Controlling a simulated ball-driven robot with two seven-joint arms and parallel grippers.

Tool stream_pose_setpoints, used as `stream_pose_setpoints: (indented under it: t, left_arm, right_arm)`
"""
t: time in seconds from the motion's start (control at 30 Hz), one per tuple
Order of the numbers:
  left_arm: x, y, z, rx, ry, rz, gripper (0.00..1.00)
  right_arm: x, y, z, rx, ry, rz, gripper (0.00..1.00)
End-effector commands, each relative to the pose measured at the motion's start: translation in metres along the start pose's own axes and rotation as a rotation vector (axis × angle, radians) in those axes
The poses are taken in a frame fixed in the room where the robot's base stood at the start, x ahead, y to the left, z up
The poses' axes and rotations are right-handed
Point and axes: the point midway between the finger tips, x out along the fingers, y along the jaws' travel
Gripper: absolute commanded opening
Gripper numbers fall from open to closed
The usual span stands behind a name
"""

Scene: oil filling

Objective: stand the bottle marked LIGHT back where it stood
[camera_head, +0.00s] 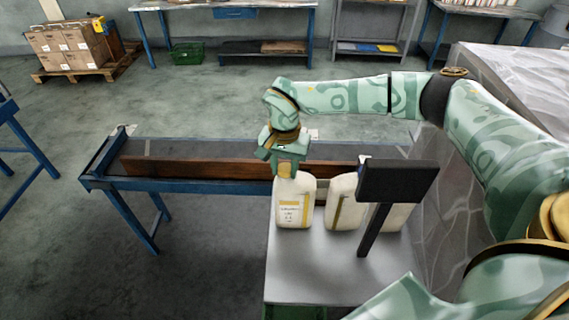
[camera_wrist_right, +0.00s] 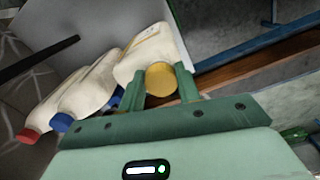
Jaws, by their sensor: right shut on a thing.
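A white bottle (camera_head: 295,212) with a yellow-edged label stands upright at the left of a row on the grey table (camera_head: 310,270); the label is too small to read. My right gripper (camera_head: 288,172) comes down on its top. In the right wrist view the gripper (camera_wrist_right: 162,85) has its two green fingers on either side of the bottle's yellow cap (camera_wrist_right: 161,78), shut on it. The bottle's base looks at table level; I cannot tell whether it touches. My left gripper is not in view.
Two more white bottles stand to the right: a middle one (camera_head: 341,205) and one (camera_head: 393,217) partly hidden by a black panel (camera_head: 397,180) on a stem. Their caps are blue (camera_wrist_right: 61,122) and red (camera_wrist_right: 29,135). A blue-framed conveyor (camera_head: 150,183) runs behind. The table front is clear.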

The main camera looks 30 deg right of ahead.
Motion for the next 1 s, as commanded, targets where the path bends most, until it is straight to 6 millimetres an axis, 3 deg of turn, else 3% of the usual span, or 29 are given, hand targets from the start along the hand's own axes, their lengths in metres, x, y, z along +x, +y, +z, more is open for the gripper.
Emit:
stream_pose_setpoints:
  t: [1.0]
  left_arm:
    - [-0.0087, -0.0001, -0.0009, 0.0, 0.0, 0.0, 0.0]
  right_arm:
    - [-0.0033, -0.0007, 0.004, 0.0, 0.001, -0.003, 0.0]
